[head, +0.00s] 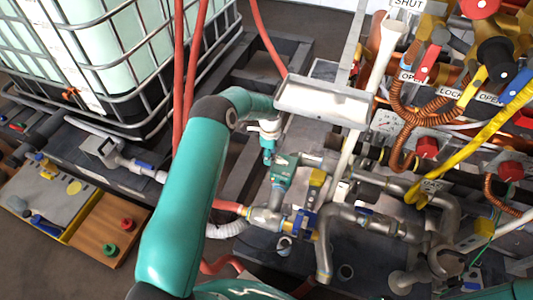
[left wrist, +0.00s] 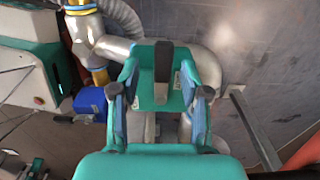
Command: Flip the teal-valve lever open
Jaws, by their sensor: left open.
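In the left wrist view a teal block, which looks like the teal valve (left wrist: 150,98), has a dark upright lever (left wrist: 162,62) at its middle. My left gripper (left wrist: 160,80) is open, with one finger on each side of this lever. I see no clear contact between the fingers and the lever. In the head view my left gripper (head: 284,172) is among the pipes at the middle. There its teal parts and the teal valve are hard to tell apart, and the lever does not show clearly. My right gripper is not in view.
A blue valve box (head: 302,220) and a yellow part (head: 317,178) are close to the left gripper. A white box-like piece (head: 322,102) is above it. Metal pipes (head: 362,222) and orange coiled hoses (head: 408,112) crowd the right. A caged tank (head: 120,65) stands upper left.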

